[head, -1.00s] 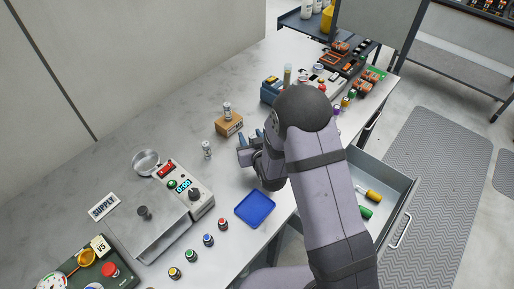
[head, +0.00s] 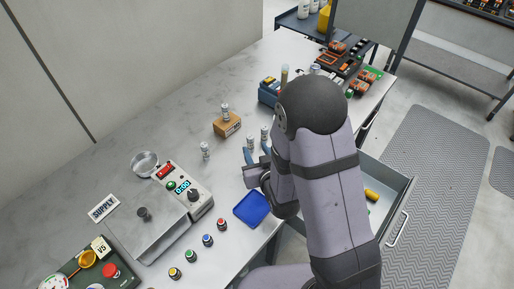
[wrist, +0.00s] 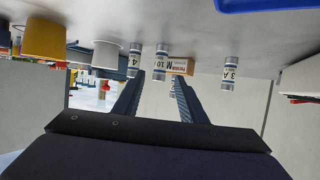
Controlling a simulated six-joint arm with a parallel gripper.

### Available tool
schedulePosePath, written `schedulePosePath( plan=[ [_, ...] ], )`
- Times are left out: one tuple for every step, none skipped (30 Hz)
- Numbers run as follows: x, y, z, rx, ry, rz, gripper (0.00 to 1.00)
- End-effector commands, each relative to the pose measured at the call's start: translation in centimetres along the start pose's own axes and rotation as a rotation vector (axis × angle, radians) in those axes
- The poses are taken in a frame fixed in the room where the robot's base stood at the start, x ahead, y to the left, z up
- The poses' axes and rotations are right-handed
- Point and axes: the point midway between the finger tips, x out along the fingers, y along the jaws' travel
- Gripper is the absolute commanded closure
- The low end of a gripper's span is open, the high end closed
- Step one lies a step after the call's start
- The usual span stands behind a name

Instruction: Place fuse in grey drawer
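Several small white-and-silver fuses stand on the bench. In the head view one fuse (head: 205,150) stands alone at left, one fuse (head: 226,113) is on a cardboard box (head: 228,125), and two fuses (head: 250,144) (head: 264,134) stand just beyond my gripper (head: 256,155). In the wrist view, with the bench at the top, my gripper (wrist: 163,85) is open and empty. A fuse marked 10 (wrist: 161,62) shows between the finger lines, beyond the tips. A fuse marked 4 (wrist: 134,60) and one marked 3 A (wrist: 229,72) are outside them. The grey drawer (head: 398,193) is open at right, partly hidden by my arm.
A blue tray (head: 251,209) lies near the bench edge. A power supply (head: 186,193) and several coloured knobs are at left. A blue block (head: 268,95) and electronics (head: 350,63) are farther back. A yellow-handled tool (head: 371,194) lies in the drawer.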

Motion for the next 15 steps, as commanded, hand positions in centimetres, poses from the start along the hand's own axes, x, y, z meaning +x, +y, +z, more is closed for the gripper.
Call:
schedulePosePath(
  plan=[
    [-0.34, -0.01, -0.26, 0.000, -0.002, 0.000, 0.62],
    [-0.42, -0.01, -0.23, 0.000, -0.002, 0.000, 0.62],
    [-0.53, -0.01, -0.17, 0.000, -0.002, 0.000, 0.62],
    [-0.59, -0.01, -0.15, 0.000, -0.002, 0.000, 0.62],
    [-0.64, -0.01, -0.14, 0.000, -0.001, 0.000, 0.62],
    [-0.69, -0.01, -0.13, 0.000, 0.000, 0.000, 0.62],
    [-0.72, -0.01, -0.12, 0.000, 0.000, 0.000, 0.62],
    [-0.74, -0.01, -0.09, 0.000, 0.000, 0.000, 0.62],
    [-0.75, -0.01, -0.05, 0.000, 0.000, 0.000, 0.62],
    [-0.75, -0.01, -0.03, 0.000, 0.000, 0.000, 0.62],
    [-0.75, -0.01, -0.01, 0.000, 0.000, 0.000, 0.62],
    [-0.75, 0.00, 0.00, 0.000, 0.000, 0.000, 0.62],
    [-0.74, 0.00, 0.01, 0.000, 0.000, 0.000, 0.62],
    [-0.74, 0.00, 0.02, 0.000, 0.000, 0.000, 0.62],
    [-0.74, 0.01, 0.02, 0.000, -0.001, 0.000, 0.62]
  ],
)
